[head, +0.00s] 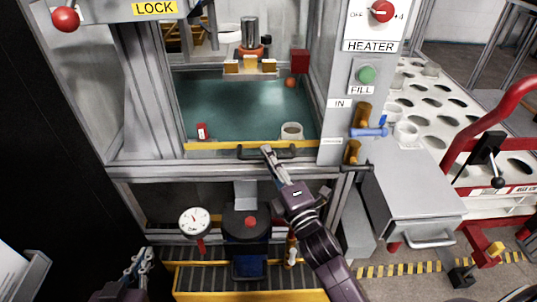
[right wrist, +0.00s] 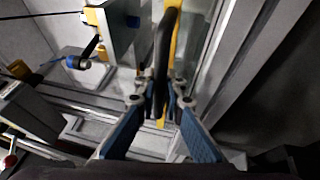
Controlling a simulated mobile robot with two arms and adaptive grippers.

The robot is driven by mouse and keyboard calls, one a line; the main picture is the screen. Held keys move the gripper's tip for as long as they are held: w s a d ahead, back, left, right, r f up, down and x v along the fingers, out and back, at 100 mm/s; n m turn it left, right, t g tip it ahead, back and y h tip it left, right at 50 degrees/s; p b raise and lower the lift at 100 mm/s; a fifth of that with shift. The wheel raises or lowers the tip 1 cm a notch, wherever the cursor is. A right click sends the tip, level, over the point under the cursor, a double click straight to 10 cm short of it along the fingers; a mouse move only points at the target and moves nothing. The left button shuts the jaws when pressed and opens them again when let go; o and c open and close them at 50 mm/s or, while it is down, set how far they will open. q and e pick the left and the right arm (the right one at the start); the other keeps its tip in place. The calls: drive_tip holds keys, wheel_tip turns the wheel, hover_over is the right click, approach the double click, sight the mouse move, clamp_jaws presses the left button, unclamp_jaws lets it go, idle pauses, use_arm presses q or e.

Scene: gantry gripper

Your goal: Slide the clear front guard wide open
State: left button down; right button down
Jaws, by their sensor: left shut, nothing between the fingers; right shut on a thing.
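The clear front guard has a yellow lower edge (head: 212,146) and covers the front opening of the machine. A black bar handle (head: 247,155) runs along that edge. My right gripper (head: 267,151) is shut on this handle. In the right wrist view the handle (right wrist: 165,45) passes between the fingertips of the right gripper (right wrist: 160,100), and the yellow edge lies right behind it. My left gripper (head: 146,258) is shut and empty, low at the left, apart from the machine.
Behind the guard are a white cup (head: 291,131) and a red-and-white item (head: 202,131) on a green floor. Below stand a dial gauge (head: 195,222) and a roller conveyor (head: 205,282). To the right are a grey box (head: 415,190) and a rack with holes (head: 440,95).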

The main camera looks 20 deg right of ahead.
drive_tip(key=shift+f, duration=0.1)
drive_tip(key=c, duration=2)
unclamp_jaws()
drive_tip(key=v, duration=1.2)
drive_tip(key=shift+s, duration=0.1)
